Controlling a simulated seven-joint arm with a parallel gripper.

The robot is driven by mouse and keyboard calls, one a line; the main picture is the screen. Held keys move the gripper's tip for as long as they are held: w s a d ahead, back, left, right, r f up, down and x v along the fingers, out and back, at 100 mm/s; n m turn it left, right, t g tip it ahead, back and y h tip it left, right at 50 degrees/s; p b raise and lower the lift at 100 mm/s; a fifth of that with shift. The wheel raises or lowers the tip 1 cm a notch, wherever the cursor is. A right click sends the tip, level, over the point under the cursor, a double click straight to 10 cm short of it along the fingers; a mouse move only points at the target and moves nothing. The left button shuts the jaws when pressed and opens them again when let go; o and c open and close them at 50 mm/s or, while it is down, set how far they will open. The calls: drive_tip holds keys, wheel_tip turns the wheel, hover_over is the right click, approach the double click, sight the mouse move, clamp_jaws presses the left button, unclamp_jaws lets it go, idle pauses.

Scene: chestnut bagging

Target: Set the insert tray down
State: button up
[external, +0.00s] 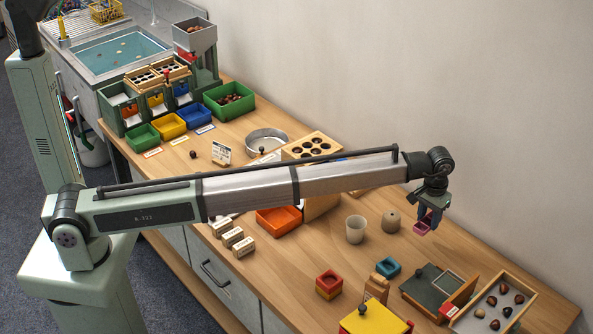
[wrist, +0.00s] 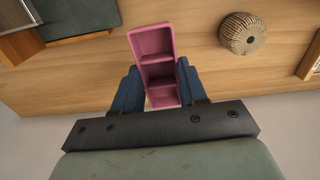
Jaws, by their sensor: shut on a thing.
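The insert tray (wrist: 157,48) is a small pink tray with several compartments in a row. My gripper (wrist: 160,85) is shut on it, with the blue fingers on its two long sides. In the external view the insert tray (external: 423,229) hangs below my gripper (external: 430,215) at the right, seemingly above the wooden counter.
A round ribbed twine ball (external: 391,221) and a pale cup (external: 356,229) stand left of my gripper. A dark green board (external: 432,290), a teal box (external: 388,267) and a wooden tray with chestnuts (external: 519,291) lie nearer the front. Bare counter (external: 455,245) lies around the tray.

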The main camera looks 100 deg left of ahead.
sight(421, 249)
drive_tip(key=shift+f, duration=5)
drive_tip(key=shift+f, duration=0.1)
drive_tip(key=o, duration=1)
wheel_tip(421, 249, up, 12)
drive_tip(key=shift+r, duration=0.1)
